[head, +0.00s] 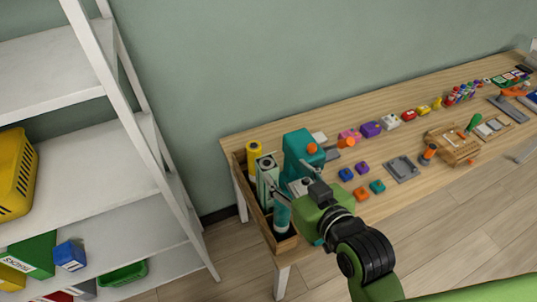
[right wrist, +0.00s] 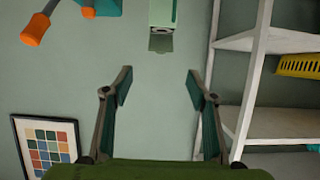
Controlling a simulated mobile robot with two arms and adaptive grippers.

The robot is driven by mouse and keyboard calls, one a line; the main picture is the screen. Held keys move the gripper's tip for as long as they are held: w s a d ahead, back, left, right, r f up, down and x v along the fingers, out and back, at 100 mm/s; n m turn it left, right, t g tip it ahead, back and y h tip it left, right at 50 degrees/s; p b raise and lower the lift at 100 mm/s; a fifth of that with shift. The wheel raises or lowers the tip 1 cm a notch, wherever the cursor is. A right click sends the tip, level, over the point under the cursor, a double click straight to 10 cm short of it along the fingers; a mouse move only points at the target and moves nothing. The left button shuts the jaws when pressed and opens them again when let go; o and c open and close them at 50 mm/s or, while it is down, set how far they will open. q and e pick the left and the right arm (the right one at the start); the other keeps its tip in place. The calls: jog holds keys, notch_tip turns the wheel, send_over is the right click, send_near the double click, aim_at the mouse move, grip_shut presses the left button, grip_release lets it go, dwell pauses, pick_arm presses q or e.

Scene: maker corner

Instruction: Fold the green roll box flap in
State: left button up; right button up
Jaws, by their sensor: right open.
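The green roll box (head: 267,172) stands upright in a wooden tray at the left end of the table, pale green with a light top end. In the right wrist view the box (right wrist: 163,14) shows at the top edge, with its flap (right wrist: 161,43) sticking out from its end. My right gripper (head: 284,191) is in front of the box in the head view. In the right wrist view the gripper (right wrist: 160,78) is open and empty, its fingers wide apart, with the flap beyond the gap between the fingertips. My left gripper is not in view.
The wooden tray (head: 240,172) also holds a yellow roll (head: 253,151) and a teal cylinder (head: 282,218). A teal machine with an orange knob (head: 303,152) stands close beside the box. Small coloured parts lie to the right. A white shelf (head: 100,175) stands left of the table.

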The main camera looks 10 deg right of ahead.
jog(key=p+x, duration=0.3)
jog(key=x, duration=0.7)
jog(key=shift+w+a+f, duration=0.1)
jog(key=shift+w+f, duration=0.05)
jog(key=shift+w, duration=0.1)
jog(key=shift+w+a+f, duration=0.2)
jog(key=shift+w+f, duration=0.15)
jog(key=shift+w, duration=0.2)
jog(key=shift+c, duration=0.4)
